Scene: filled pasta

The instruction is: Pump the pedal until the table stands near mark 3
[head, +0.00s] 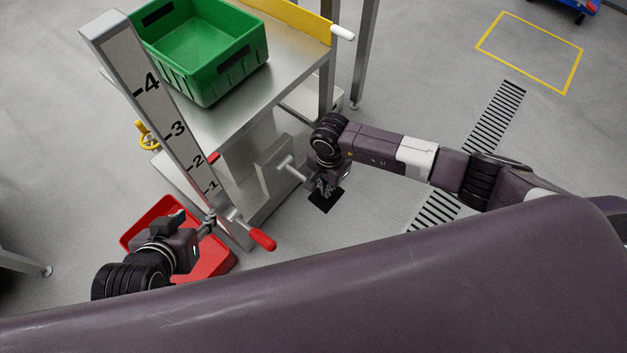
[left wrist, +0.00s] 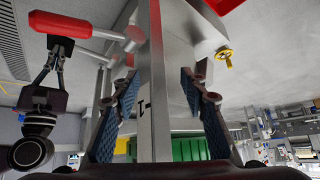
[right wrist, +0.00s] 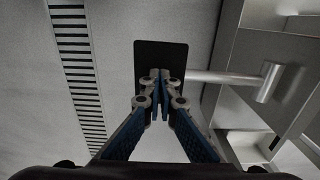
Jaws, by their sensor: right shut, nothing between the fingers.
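The steel lift table (head: 222,125) stands beside a grey post (head: 172,120) marked 1 to 4. A small red pointer (head: 213,157) at the table's edge sits beside mark 2. The black pedal pad (head: 325,203), on a rod from the table's base, is low at the right; the pad also shows in the right wrist view (right wrist: 160,52). My right gripper (head: 324,187) is shut and empty, its tips over the pad; whether they touch is unclear. My left gripper (head: 209,224) is open near the post's foot, its fingers apart on either side of the post (left wrist: 155,80).
A green crate (head: 225,70) stands on the table. A red-gripped lever (head: 262,239) juts out by the post's foot. A red bin (head: 215,262) lies on the floor behind my left gripper. A yellow handwheel (head: 146,136) is left of the post.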

